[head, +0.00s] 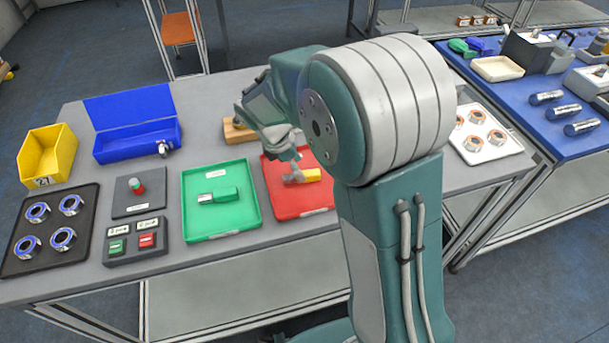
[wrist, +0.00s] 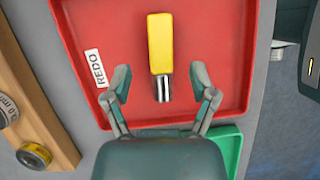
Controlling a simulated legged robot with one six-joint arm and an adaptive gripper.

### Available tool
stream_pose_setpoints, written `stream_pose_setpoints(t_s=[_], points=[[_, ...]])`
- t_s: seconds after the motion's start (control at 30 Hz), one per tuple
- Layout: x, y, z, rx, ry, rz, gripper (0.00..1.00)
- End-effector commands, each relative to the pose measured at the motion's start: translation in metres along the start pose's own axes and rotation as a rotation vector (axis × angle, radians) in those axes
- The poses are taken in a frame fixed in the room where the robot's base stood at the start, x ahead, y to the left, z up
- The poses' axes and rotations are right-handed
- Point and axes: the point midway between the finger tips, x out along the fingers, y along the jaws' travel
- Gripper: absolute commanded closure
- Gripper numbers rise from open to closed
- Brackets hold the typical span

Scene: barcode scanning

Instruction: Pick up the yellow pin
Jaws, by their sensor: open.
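The yellow pin (wrist: 160,47) lies in the red tray (wrist: 216,24), with a yellow body and a shiny metal end pointing toward my gripper. In the head view the yellow pin (head: 308,175) shows partly, beside my gripper's fingers. My gripper (wrist: 163,86) is open, with one finger on each side of the pin's metal end and clear gaps to both. In the head view my gripper (head: 294,172) is over the red tray (head: 296,205), and my arm hides part of that tray.
A green tray (head: 220,225) with a green-handled pin (head: 218,195) stands left of the red tray. A wooden block (head: 238,131) stands behind. Further left are a blue bin (head: 135,143), a button box (head: 137,240) and a black tray (head: 50,262) of rings.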

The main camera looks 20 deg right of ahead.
Motion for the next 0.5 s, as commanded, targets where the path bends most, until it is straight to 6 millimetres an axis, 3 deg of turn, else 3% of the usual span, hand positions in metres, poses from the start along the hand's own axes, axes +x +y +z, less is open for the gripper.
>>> stream_pose_setpoints(t_s=[0.2, 0.43, 0.47, 0.5], points=[[0.028, 0.000, 0.001, 0.000, 0.002, -0.002, 0.26], [0.030, 0.000, 0.003, 0.001, 0.004, -0.001, 0.26], [0.030, 0.000, 0.003, 0.001, 0.004, -0.001, 0.30], [0.030, 0.000, 0.002, 0.001, 0.003, 0.000, 0.48]])
